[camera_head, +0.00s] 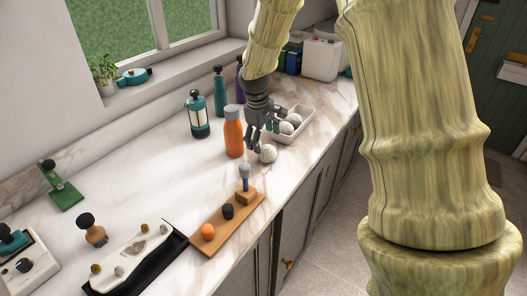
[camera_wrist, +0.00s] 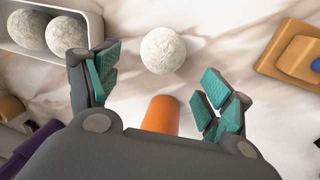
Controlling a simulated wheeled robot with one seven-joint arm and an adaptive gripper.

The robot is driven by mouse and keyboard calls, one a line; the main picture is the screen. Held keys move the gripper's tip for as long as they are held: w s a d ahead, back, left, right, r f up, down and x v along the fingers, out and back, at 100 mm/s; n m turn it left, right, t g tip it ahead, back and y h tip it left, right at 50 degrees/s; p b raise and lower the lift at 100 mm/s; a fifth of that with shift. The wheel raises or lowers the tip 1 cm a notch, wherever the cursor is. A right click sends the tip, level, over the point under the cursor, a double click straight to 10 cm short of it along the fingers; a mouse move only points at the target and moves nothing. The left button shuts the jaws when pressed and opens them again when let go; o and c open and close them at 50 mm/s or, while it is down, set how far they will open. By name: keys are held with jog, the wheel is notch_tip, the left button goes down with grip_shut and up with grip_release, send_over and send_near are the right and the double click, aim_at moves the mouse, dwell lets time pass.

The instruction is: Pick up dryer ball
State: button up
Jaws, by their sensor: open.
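A white, speckled dryer ball (camera_head: 268,154) lies on the marble counter just outside the white tray (camera_head: 305,127). In the wrist view the ball (camera_wrist: 163,51) sits beyond the fingertips, near the middle of the gap, not touched. More such balls (camera_head: 286,128) lie in the tray, and two show in the wrist view (camera_wrist: 68,36). My gripper (camera_head: 262,141) is open and empty, low over the counter beside the loose ball. In the wrist view its teal finger pads (camera_wrist: 160,80) stand wide apart.
A wooden board (camera_head: 226,222) with small items lies nearer. A teal lantern-like jar (camera_head: 197,115) and bottles stand behind. The counter's front edge is close right of the ball.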

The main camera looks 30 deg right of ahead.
aim_at(266, 147)
jog(key=shift+s+d+f, duration=0.2)
jog(key=shift+s+f, duration=0.05)
jog(key=shift+s, duration=0.35)
jog(key=w+f, duration=0.1)
jog(key=w+f+p, duration=0.1)
jog(key=f, duration=0.1)
jog(key=shift+w+f, duration=0.15)
jog(key=shift+w, duration=0.1)
jog(key=shift+s+d+f+p, duration=0.3)
jog(key=shift+s+f+p, duration=0.2)
jog(key=shift+s+f, duration=0.3)
jog(key=shift+s+d+f, duration=0.1)
jog(key=shift+s+f, duration=0.05)
jog(key=shift+s, duration=0.1)
jog(key=shift+f, duration=0.35)
jog(key=shift+w+f, duration=0.5)
jog(key=shift+f, duration=0.15)
jog(key=shift+s+d+r, duration=0.1)
jog(key=shift+s+r, duration=0.2)
jog(key=shift+c, duration=0.8)
jog(key=c, duration=0.7)
jog(key=shift+c, duration=1.1)
